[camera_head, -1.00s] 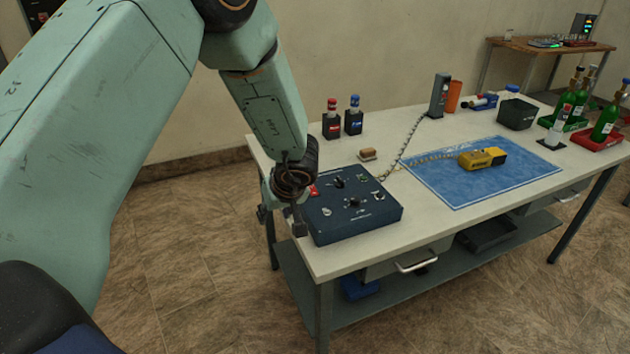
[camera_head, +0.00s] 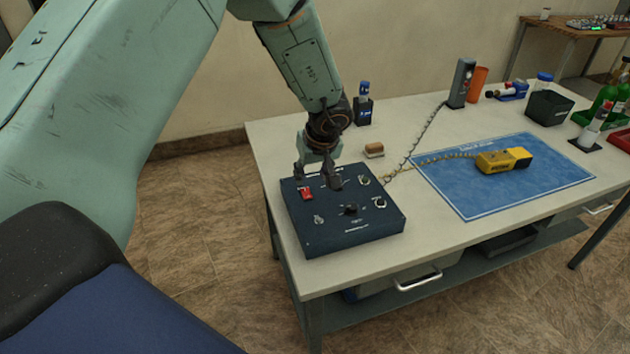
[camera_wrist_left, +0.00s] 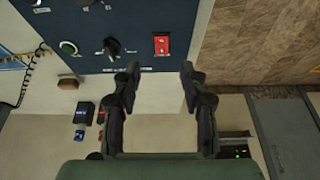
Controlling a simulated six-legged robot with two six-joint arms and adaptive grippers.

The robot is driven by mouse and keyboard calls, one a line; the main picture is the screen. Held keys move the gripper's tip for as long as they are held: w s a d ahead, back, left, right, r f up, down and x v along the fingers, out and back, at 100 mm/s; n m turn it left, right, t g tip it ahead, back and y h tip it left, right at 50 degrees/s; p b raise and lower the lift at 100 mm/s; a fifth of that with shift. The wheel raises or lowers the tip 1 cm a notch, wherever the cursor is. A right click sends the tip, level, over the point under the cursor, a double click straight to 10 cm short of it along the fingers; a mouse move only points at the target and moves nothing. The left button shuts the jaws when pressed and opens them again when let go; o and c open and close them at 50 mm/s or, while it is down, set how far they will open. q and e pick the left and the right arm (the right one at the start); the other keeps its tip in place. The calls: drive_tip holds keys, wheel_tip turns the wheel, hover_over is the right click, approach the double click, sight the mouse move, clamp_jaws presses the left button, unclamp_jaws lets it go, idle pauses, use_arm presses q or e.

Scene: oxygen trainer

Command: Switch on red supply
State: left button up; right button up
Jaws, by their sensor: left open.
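A dark blue control box (camera_head: 342,232) sits at the near left of the white table. A red switch (camera_head: 306,194) is at the box's far left corner. In the left wrist view the red switch (camera_wrist_left: 161,45) lies beyond the fingertips, between their lines, on the blue panel (camera_wrist_left: 190,20). My left gripper (camera_head: 319,178) is open and empty, just above the far edge of the box beside the switch. In the left wrist view its fingers (camera_wrist_left: 159,75) are spread wide. I cannot tell whether a fingertip touches the box. My right gripper is not in view.
A black knob (camera_head: 350,210) stands on the box. A blue mat (camera_head: 470,195) with a yellow handheld device (camera_head: 503,160) lies to the right, with coiled cords nearby. A small brown block (camera_head: 374,149) and a blue-capped item (camera_head: 363,105) stand behind the box.

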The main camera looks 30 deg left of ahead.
sight(307, 193)
use_arm(q)
drive_tip(key=b+x, duration=0.2)
drive_tip(key=x, duration=0.5)
drive_tip(key=shift+s+f, duration=0.1)
drive_tip(key=shift+f, duration=0.1)
drive_tip(key=shift+a+f, duration=0.15)
drive_tip(key=shift+f, duration=0.05)
drive_tip(key=shift+a, duration=0.15)
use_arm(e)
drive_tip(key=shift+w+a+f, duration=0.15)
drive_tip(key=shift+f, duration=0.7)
use_arm(q)
drive_tip(key=shift+c, duration=0.4)
drive_tip(key=shift+c, duration=1.4)
drive_tip(key=c, duration=0.5)
clamp_jaws()
